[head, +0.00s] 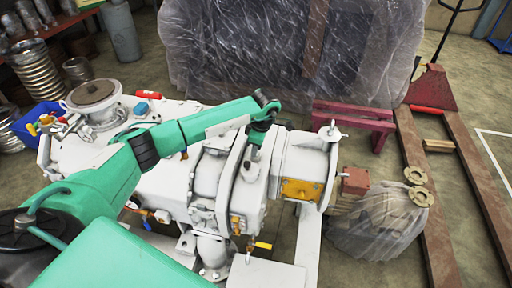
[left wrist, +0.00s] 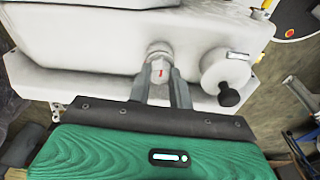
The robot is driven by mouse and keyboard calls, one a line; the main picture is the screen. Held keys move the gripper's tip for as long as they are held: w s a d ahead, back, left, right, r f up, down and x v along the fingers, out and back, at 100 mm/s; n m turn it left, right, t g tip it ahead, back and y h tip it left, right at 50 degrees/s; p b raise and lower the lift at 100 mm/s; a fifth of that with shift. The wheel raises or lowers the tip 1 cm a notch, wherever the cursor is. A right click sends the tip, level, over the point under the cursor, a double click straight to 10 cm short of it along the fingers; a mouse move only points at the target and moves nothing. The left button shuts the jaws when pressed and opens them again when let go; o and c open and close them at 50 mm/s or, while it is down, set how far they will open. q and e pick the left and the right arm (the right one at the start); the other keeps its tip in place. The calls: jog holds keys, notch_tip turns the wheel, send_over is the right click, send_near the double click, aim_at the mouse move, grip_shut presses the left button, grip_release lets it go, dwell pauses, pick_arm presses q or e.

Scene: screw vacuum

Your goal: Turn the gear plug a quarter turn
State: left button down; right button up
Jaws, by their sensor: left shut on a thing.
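The gear plug (left wrist: 158,66) is a small pale metal plug with a red mark, set in the white machine housing (left wrist: 90,45). In the left wrist view the red mark stands nearly upright. My left gripper (left wrist: 161,92) is shut on the plug, with one grey finger on each side of it. In the head view my left gripper (head: 256,142) points down at the top of the white vacuum machine (head: 170,172). The plug is too small and covered to make out there. My right gripper is in neither view.
A round white cap with a black knob (left wrist: 229,97) stands close to the right of my fingers. A plastic-wrapped load (head: 260,50) stands behind the machine. A red pallet jack (head: 432,88) and rusty beams (head: 420,165) lie to the right.

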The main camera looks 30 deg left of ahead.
pick_arm(q)
jog(key=c, duration=1.2)
grip_release()
jog(key=shift+w+d+r, duration=0.1)
jog(key=shift+r, duration=0.4)
jog(key=r+b, duration=0.1)
jog(key=r, duration=0.3)
jog(key=d+r+b, duration=0.1)
jog(key=r, duration=0.3)
jog(key=r+b, duration=0.1)
jog(key=r, duration=0.3)
jog(key=shift+w+d+r, duration=0.15)
jog(key=shift+d+r, duration=0.15)
jog(key=shift+d, duration=0.1)
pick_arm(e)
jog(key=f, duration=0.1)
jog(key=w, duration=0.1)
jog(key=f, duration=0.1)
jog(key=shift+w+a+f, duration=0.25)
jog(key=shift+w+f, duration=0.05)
